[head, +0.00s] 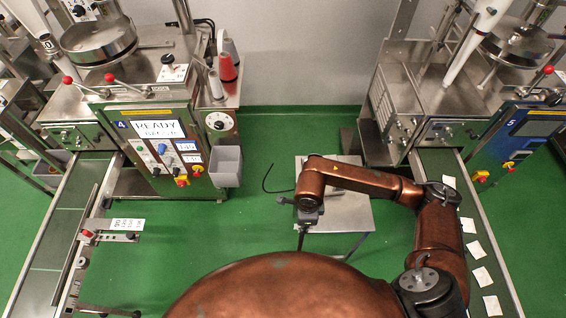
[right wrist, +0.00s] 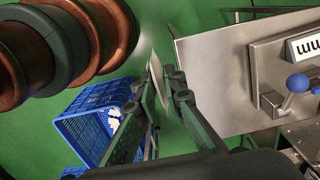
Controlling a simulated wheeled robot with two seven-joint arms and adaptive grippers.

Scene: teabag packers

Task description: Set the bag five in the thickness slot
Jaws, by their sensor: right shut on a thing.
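My right gripper (right wrist: 166,80) is shut on a thin pale bag (right wrist: 157,74), seen nearly edge-on between the fingers in the right wrist view. No number shows on it. In the head view my right gripper (head: 305,222) points down at the small metal table (head: 350,212); the bag cannot be made out there. In the right wrist view a metal fixture (right wrist: 262,75) with a blue-knobbed lever (right wrist: 297,84) and a partly cut-off label stands on the table top, right of the held bag. I cannot make out the thickness slot. My left gripper is not in view.
A blue crate (right wrist: 92,118) with white pieces inside is below left of my right gripper. Several white bags lie on the right conveyor (head: 448,166). Packing machines stand at both sides, one with a READY panel (head: 158,128).

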